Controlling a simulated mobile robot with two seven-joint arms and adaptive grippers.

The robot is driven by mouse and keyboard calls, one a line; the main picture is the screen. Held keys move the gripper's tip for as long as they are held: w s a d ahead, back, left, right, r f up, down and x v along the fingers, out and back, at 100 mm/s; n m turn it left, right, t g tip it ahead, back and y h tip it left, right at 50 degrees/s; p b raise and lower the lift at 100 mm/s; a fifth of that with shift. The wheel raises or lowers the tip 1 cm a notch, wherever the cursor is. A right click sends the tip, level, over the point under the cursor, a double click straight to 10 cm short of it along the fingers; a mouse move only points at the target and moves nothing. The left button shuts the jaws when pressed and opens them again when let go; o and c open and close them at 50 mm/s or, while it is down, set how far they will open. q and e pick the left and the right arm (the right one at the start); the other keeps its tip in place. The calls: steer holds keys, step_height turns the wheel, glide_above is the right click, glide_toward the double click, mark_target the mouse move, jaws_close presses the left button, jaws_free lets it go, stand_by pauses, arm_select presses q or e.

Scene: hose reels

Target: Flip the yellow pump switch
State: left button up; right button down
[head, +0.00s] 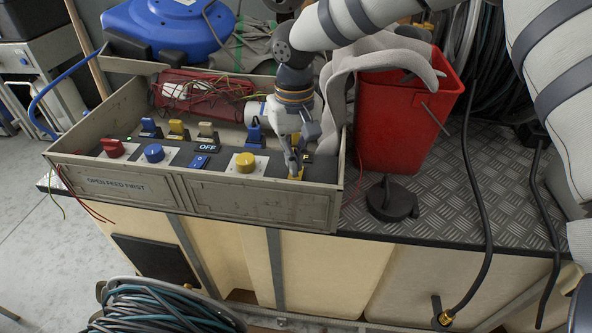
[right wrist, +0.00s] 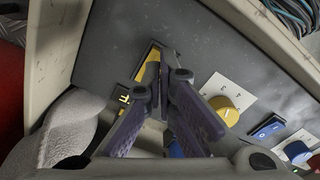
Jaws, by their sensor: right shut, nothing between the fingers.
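A yellow switch (head: 296,175) sits at the right end of the dark control panel (head: 222,180), beside a partly hidden label ending in F. In the right wrist view, the yellow switch (right wrist: 152,62) shows as a narrow yellow strip in a slot, just beyond the fingertips. My right gripper (head: 296,168) is shut and empty, pointing down at this switch and covering part of it. In the wrist view its fingertips (right wrist: 166,76) overlap the strip's near end; I cannot tell whether they touch. My left gripper is not in view.
A yellow knob (head: 246,162), blue knob (head: 154,153) and red switch (head: 112,148) share the panel. Several levers, including another yellow one (head: 178,130), stand behind. The box's front wall (head: 250,203) borders the panel. A red bucket (head: 398,125) stands close on the right.

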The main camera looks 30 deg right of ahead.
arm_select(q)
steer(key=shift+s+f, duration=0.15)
arm_select(e)
steer(key=shift+f, duration=1.25)
stand_by(0.6)
steer(key=shift+r+p, duration=1)
steer(key=shift+r, duration=2.6)
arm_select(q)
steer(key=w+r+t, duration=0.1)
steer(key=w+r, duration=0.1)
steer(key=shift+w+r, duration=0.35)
arm_select(e)
steer(key=shift+f, duration=0.1)
